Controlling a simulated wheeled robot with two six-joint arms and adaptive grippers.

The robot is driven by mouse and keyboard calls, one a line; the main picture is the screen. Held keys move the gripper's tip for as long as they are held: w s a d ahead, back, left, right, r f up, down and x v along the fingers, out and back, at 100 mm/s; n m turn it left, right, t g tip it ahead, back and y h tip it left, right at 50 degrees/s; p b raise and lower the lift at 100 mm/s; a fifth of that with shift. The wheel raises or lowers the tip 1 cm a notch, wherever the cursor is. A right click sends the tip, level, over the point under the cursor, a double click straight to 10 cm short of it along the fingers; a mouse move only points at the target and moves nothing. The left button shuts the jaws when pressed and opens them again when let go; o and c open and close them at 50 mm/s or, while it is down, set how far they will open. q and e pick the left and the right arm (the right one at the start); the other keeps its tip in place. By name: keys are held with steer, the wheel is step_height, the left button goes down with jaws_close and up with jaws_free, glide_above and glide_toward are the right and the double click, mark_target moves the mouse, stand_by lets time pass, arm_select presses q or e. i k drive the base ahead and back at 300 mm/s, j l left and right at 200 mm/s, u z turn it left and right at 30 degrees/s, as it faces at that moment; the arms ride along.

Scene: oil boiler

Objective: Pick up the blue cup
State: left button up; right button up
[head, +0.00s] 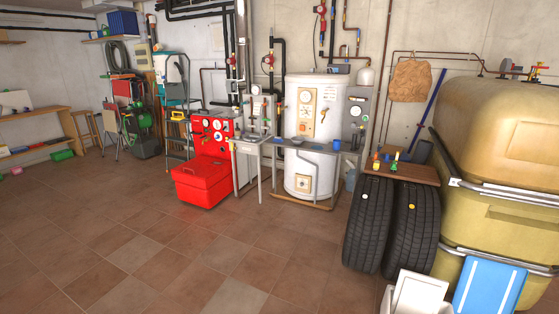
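A small blue cup (337,144) stands on the right part of a narrow grey table (312,150) in front of the white boiler. It is far from the camera and looks very small, so its details are hard to tell. Neither of my grippers is in the head view.
A red box (203,181) stands on the floor left of the table. Two upright tyres (367,222) carrying a brown board (404,171) and a large yellow tank (500,160) fill the right side. The tiled floor (190,265) is clear at the centre and left.

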mark_target(337, 145)
steer(key=i, duration=3.55)
steer(key=i+j+z, duration=0.1)
steer(key=i+z, duration=0.2)
steer(key=i, duration=0.25)
steer(key=i+j+z, duration=0.25)
steer(key=i, duration=0.3)
steer(key=i+j+z, duration=0.3)
steer(key=i, duration=0.2)
steer(key=i+j+z, duration=0.25)
steer(key=i+j, duration=0.15)
steer(key=i, duration=0.1)
